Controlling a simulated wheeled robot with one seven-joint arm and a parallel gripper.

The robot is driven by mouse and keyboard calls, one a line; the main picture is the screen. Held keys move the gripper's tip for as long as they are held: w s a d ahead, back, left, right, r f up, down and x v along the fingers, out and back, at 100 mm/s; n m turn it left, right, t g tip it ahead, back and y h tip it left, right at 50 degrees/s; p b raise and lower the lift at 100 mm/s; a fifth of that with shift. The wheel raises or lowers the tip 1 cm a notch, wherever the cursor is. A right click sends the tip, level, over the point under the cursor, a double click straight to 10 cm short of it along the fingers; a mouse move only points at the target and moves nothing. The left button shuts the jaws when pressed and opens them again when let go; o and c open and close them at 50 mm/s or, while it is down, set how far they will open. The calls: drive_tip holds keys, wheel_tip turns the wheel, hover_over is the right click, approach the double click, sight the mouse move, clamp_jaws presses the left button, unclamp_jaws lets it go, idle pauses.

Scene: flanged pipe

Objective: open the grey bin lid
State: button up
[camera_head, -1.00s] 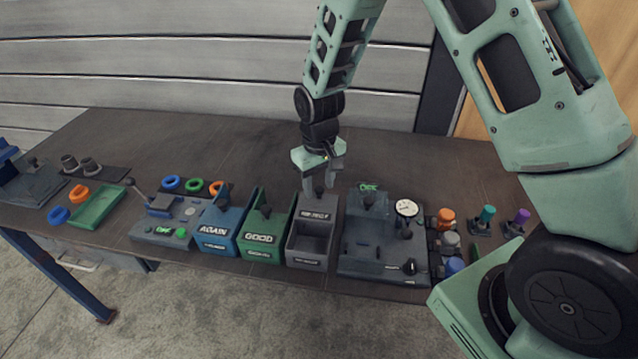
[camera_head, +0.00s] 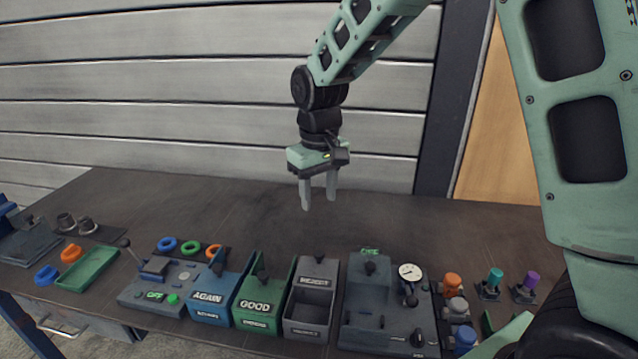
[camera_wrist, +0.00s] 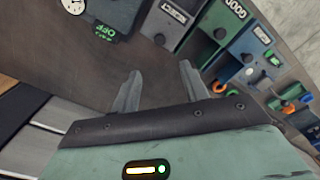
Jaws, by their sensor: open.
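The grey bin (camera_head: 306,326) stands in the row of bins, just right of the green bin. Its grey lid (camera_head: 315,283), lettered REJECT, sits toward the back, and the bin's front part below it shows an open hollow. The exact tilt of the lid is hard to tell. In the wrist view the grey bin (camera_wrist: 184,28) is at the top, partly cut off. My gripper (camera_head: 318,204) points down with its two fingers apart and empty. It hangs well above and behind the grey bin, touching nothing. Both fingers also show in the wrist view (camera_wrist: 158,82).
The green bin (camera_head: 256,322) and blue bin (camera_head: 210,312) stand left of the grey bin. A dark fixture with a dial gauge (camera_head: 410,272) stands close on its right. Coloured rings and a green tray (camera_head: 88,270) lie farther left. The tabletop behind the bins (camera_head: 240,215) is clear.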

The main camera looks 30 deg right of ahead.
drive_tip(key=shift+r, duration=1.45)
